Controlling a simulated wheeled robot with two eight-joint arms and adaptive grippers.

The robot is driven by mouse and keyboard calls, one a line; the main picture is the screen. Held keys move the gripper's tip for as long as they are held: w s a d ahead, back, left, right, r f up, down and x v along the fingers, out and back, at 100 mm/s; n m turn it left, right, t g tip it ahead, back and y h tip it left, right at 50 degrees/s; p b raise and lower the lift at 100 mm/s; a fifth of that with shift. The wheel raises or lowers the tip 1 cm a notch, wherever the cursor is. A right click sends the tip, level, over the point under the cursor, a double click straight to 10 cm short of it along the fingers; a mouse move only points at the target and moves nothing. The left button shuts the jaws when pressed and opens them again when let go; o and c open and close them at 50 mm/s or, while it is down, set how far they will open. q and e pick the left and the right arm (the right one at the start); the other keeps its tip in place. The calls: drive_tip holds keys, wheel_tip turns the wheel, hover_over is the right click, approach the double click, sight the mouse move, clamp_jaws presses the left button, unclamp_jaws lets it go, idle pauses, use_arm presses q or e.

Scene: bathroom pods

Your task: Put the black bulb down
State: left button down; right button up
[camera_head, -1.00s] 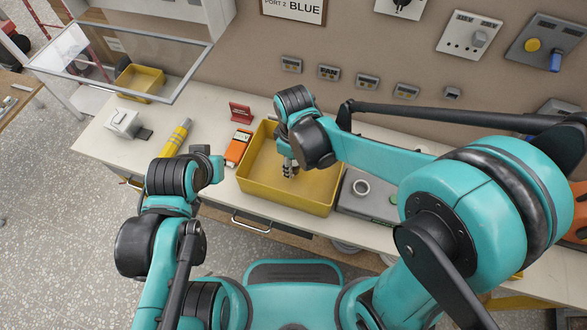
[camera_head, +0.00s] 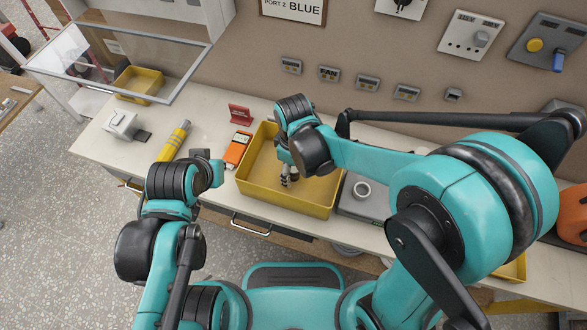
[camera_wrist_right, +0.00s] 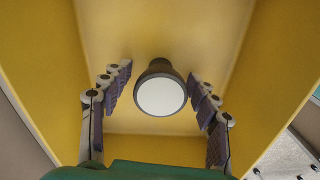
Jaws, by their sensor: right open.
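The black bulb (camera_wrist_right: 161,92) shows in the right wrist view, with a round white face toward the camera and a dark body behind it. It is inside the yellow bin (camera_head: 315,197), at the bin's floor. My right gripper (camera_wrist_right: 160,95) is open, with one finger on each side of the bulb and a gap on both sides. In the head view my right gripper (camera_head: 288,180) reaches down into the bin, and the bulb is hidden there. My left gripper (camera_head: 203,158) is over the counter's front edge, left of the bin; its fingers cannot be made out.
An orange device (camera_head: 237,149) and a red stand (camera_head: 240,115) are left of the bin. A yellow-banded cylinder (camera_head: 175,141) lies farther left. A grey unit with a ring (camera_head: 361,191) is close on the bin's right. The bin walls surround my right gripper.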

wheel_tip(320, 180, up, 12)
drive_tip(key=p, duration=0.4)
drive_tip(key=shift+r, duration=0.1)
idle(1.7)
